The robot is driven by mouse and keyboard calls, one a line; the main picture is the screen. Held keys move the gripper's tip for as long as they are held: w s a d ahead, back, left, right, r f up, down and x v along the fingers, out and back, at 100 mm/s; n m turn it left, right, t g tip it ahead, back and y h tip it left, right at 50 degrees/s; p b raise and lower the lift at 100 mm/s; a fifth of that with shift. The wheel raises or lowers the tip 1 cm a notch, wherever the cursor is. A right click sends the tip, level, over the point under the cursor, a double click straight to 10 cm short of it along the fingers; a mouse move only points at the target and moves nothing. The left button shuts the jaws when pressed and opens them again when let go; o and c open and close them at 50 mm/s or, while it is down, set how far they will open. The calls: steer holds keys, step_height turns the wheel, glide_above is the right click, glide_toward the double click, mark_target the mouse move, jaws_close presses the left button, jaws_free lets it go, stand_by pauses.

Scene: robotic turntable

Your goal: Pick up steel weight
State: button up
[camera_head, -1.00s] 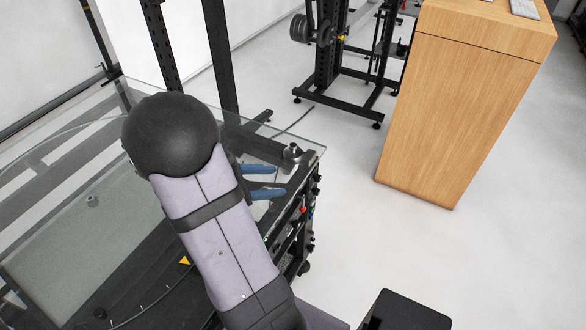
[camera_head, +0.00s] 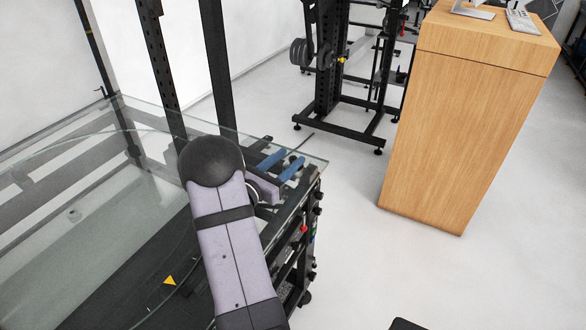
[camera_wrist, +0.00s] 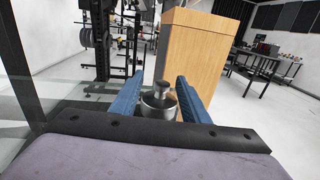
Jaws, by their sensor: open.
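The steel weight (camera_wrist: 158,108) is a shiny metal cylinder with a knob on top. In the wrist view it stands upright between the two blue fingers of my gripper (camera_wrist: 159,84). The fingers are apart, and I cannot tell whether either touches it. In the head view my gripper (camera_head: 291,157) is at the right corner of the glass table top, its blue fingers on either side of the weight (camera_head: 292,158). Only a small part of the weight shows there, as the fingers hide the rest.
The glass table top (camera_head: 120,110) ends just beyond the weight. A wooden cabinet (camera_head: 465,140) stands on the floor to the right. A black rack with weight plates (camera_head: 328,70) stands behind.

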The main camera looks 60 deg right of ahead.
steer(key=shift+s+d+f+p, duration=0.1)
steer(key=shift+s+d+p, duration=0.15)
steer(key=shift+d, duration=0.75)
steer(key=shift+s+d+f+p, duration=0.15)
steer(key=shift+d+p, duration=0.1)
steer(key=shift+d, duration=0.8)
steer(key=shift+s+d+f+p, duration=0.1)
steer(key=shift+s+d+p, duration=0.15)
steer(key=shift+d, duration=0.75)
jaws_close()
steer(key=shift+w+r, duration=0.1)
steer(key=shift+r, duration=0.1)
